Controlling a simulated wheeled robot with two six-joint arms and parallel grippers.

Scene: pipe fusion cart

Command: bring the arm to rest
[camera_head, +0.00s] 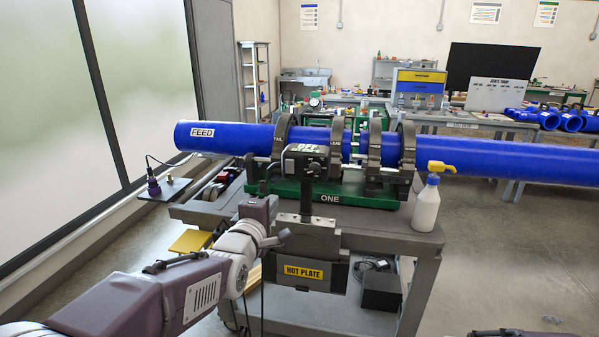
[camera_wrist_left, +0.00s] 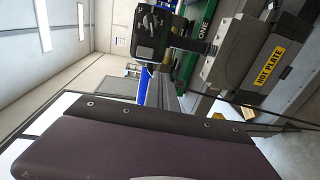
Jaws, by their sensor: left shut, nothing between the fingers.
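My left arm comes in from the lower left of the head view. Its gripper (camera_head: 282,238) is shut and empty, in front of the cart and left of the hot plate holder. A purple cover of my own arm fills the lower part of the left wrist view; the fingertips do not show there. The hot plate unit (camera_head: 303,272), with a yellow label, hangs at the cart's front and also shows sideways in the left wrist view (camera_wrist_left: 262,62). My right gripper is out of view; only a sliver of purple arm shows at the bottom right.
A long blue pipe (camera_head: 480,158) runs through the dark clamps (camera_head: 407,160) of the green machine on the grey cart (camera_head: 385,240). A white bottle (camera_head: 426,207) with a yellow nozzle stands at the cart's right.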

